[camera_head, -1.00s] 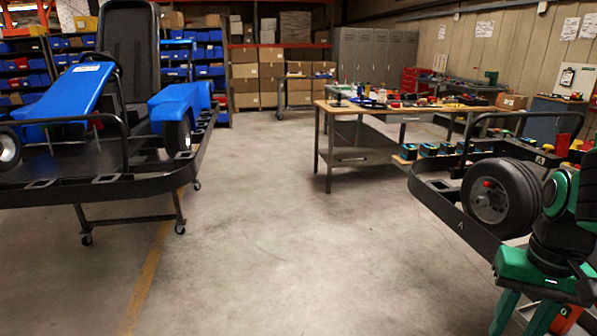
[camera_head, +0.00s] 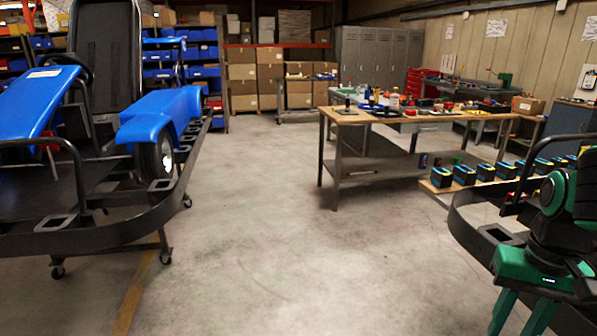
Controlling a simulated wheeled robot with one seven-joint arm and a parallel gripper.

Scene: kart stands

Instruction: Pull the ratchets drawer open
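My gripper (camera_head: 522,318) is at the bottom right, with green fingers pointing down and a gap between them. Its fingertips are cut off by the lower edge, and I see nothing held. No drawer can be read as the ratchets drawer from here. A red drawer cabinet (camera_head: 421,82) stands far back at the right, partly behind the benches, too small to read any labels. A wooden-topped workbench (camera_head: 345,119) stands nearer, with a grey drawer front (camera_head: 434,127) under its top. My gripper is far from both.
A kart with blue bodywork (camera_head: 165,110) sits on a wheeled stand at the left. A black kart frame (camera_head: 470,225) is close at the right beside my arm, with a shelf of small battery-like blocks (camera_head: 465,174). The concrete floor between is clear. Grey lockers (camera_head: 375,55) stand behind.

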